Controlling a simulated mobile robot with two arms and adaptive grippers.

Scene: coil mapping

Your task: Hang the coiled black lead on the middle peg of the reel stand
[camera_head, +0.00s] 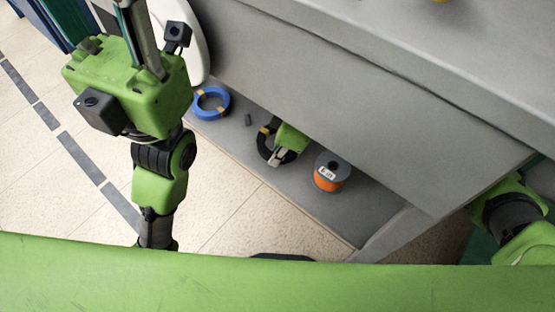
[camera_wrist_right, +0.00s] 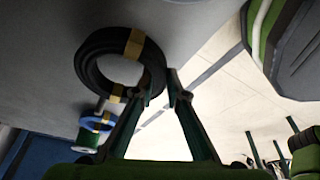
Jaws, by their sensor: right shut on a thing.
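My right gripper (camera_head: 276,157) is shut on the coiled black lead (camera_head: 264,142), at the lower edge of its ring in the head view. In the right wrist view, the black lead (camera_wrist_right: 92,74) shows as a thick ring with yellow bands. The right fingertips (camera_wrist_right: 163,90) are at its right edge. A small grey stub (camera_head: 248,120), seemingly the middle peg, stands between a blue coil (camera_head: 197,104) and an orange spool (camera_head: 327,184) on the grey reel stand (camera_head: 300,202). The lead is apart from the stub in the head view. My left gripper shows at upper left; its fingertips are cut off.
A large grey counter (camera_head: 330,80) overhangs the back of the stand. Open tiled floor (camera_head: 75,180) lies to the left and front. In the right wrist view, the blue coil (camera_wrist_right: 97,124) and a green spool (camera_wrist_right: 87,139) show at lower left.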

